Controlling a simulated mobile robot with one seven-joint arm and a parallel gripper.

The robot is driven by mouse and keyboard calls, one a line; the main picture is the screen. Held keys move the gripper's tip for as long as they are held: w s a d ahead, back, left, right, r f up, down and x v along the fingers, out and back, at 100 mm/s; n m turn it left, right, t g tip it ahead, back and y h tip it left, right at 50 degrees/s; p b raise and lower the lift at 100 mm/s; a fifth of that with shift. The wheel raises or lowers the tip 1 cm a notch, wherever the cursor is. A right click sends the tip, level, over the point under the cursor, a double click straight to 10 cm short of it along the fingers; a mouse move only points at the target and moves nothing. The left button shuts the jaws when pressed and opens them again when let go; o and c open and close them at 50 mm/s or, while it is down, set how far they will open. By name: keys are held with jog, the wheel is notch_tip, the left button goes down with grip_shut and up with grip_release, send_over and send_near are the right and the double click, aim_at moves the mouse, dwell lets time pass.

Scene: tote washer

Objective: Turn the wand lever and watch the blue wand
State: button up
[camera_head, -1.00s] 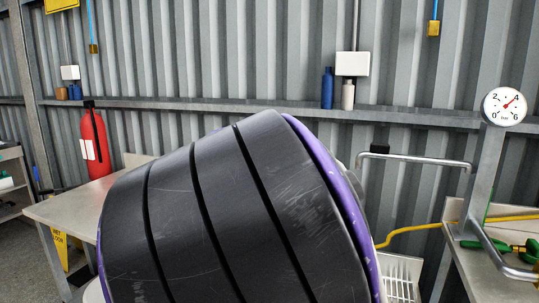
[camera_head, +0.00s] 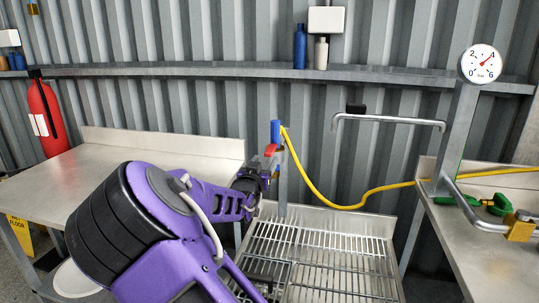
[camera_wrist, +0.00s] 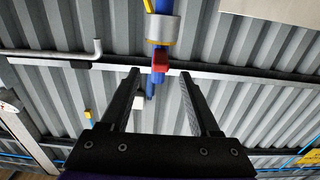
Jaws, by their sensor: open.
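The blue wand (camera_head: 275,131) stands upright on a grey post at the back edge of the grated sink, with the yellow hose (camera_head: 318,190) running from its top. A red wand lever (camera_head: 270,150) sits just below the blue part. My gripper (camera_head: 268,167) is at the post, close to the lever; its fingertips partly overlap the post there. In the wrist view my gripper (camera_wrist: 160,74) is open, with the red lever (camera_wrist: 160,60) showing between the fingertips under a grey collar. I cannot tell whether either finger touches it.
The sink grate (camera_head: 330,255) is bare. A metal rail (camera_head: 390,119) and a dial gauge (camera_head: 480,64) on a post are to the right. Green and yellow fittings (camera_head: 499,206) lie on the right bench. The left steel table (camera_head: 75,180) is clear.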

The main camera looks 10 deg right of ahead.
aim_at(268, 156)
jog(key=x, duration=0.7)
jog(key=shift+w+d, duration=0.1)
jog(key=shift+w, duration=0.2)
grip_shut()
dwell(1.0)
